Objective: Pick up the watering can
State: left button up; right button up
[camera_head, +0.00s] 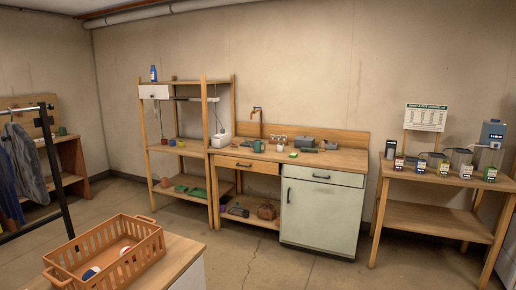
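No watering can shows clearly at this distance. A small green vessel (259,146) stands on the wooden counter (340,160), left of its middle; I cannot tell if it is a can or a mug. Another small green object (62,131) sits on the wooden rack at the far left, and long green items (196,192) lie on the low board of the open shelf; their shapes are too small to tell. Neither of my grippers is in view.
An orange crate (78,262) with balls stands on a near table (181,252). A metal clothes rail (56,180) is at left. A right-hand table (440,179) holds several small boxes and a blue container (492,133). The floor (270,258) before the pale cabinet (321,213) is clear.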

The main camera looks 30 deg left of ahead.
aim_at(257, 144)
jog(key=i+j, duration=0.25)
jog(key=i, duration=0.3)
jog(key=i+j+z, duration=0.1)
jog(key=i+j, duration=0.15)
jog(key=i, duration=0.25)
jog(key=i+j+z, duration=0.1)
jog(key=i+j, duration=0.2)
jog(key=i, duration=0.25)
jog(key=i+j, duration=0.3)
jog(key=i, duration=0.2)
jog(key=i+j+z, duration=0.1)
jog(key=i+j, duration=0.25)
jog(key=i, duration=0.15)
jog(key=i+j, duration=0.2)
jog(key=i+j+z, duration=0.1)
jog(key=j, duration=0.35)
jog(key=i+j, duration=0.25)
jog(key=i+j+z, duration=0.1)
jog(key=j, duration=0.3)
jog(key=i+j, duration=0.3)
jog(key=j, duration=0.55)
jog(key=k+j+z, duration=0.1)
jog(key=j, duration=1.05)
jog(key=k+j, duration=0.15)
jog(key=j, duration=0.4)
jog(key=j+z, duration=0.1)
jog(key=j, duration=0.5)
jog(key=k, duration=0.05)
